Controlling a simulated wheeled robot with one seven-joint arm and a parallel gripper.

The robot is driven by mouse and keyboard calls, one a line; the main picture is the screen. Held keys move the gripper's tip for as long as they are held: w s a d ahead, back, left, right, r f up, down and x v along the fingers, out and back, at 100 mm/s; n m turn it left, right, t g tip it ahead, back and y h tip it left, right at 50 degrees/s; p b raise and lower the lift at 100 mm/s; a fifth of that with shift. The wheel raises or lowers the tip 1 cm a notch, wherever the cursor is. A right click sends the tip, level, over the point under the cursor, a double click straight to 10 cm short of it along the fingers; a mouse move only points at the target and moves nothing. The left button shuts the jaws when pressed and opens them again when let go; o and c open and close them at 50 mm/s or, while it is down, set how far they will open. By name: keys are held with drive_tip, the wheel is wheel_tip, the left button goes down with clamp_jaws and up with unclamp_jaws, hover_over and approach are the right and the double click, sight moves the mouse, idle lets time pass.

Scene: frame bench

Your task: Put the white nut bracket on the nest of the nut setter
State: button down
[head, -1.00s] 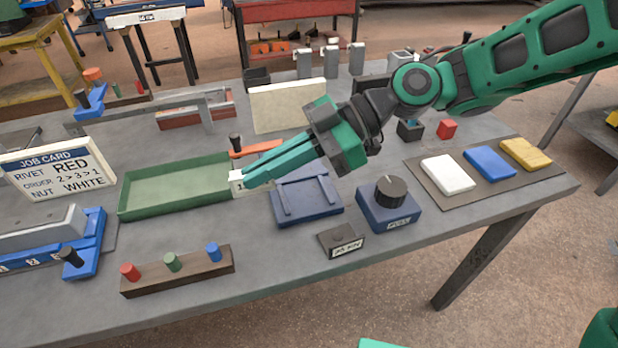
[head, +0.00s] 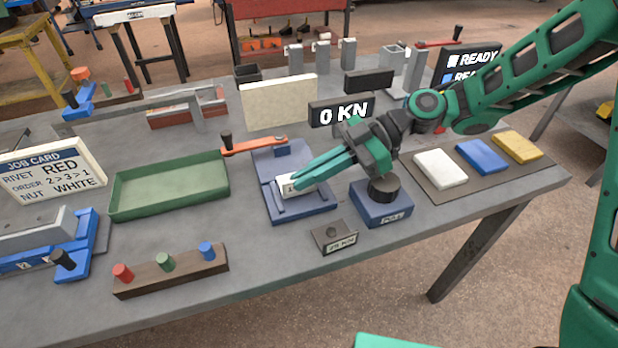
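My gripper (head: 300,181) is over the blue fixture (head: 310,211) with the orange lever, its fingers on a small white block (head: 297,191) with a partly hidden dark mark. The block is at the fixture's middle; I cannot tell if it rests there. Several grey-white upright brackets (head: 322,55) stand at the back, one perhaps the nut bracket; I cannot tell which is the white one. A grey upright device (head: 413,70) with a red lever (head: 438,43) stands back right, possibly the nut setter; its nest is not clear. The job card (head: 52,172) reads RED, 2>3>1, WHITE.
A green tray (head: 115,208) lies left of the fixture. A blue box with a black knob (head: 383,187) stands to its right. White (head: 441,168), blue and yellow plates lie on a dark mat. Displays read 0 KN (head: 341,112) and READY.

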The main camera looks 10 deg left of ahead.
drive_tip(key=shift+f, duration=0.8)
drive_tip(key=c, duration=2)
unclamp_jaws()
drive_tip(key=v, duration=1.2)
drive_tip(key=shift+s+r, duration=0.1)
drive_tip(key=shift+r, duration=0.05)
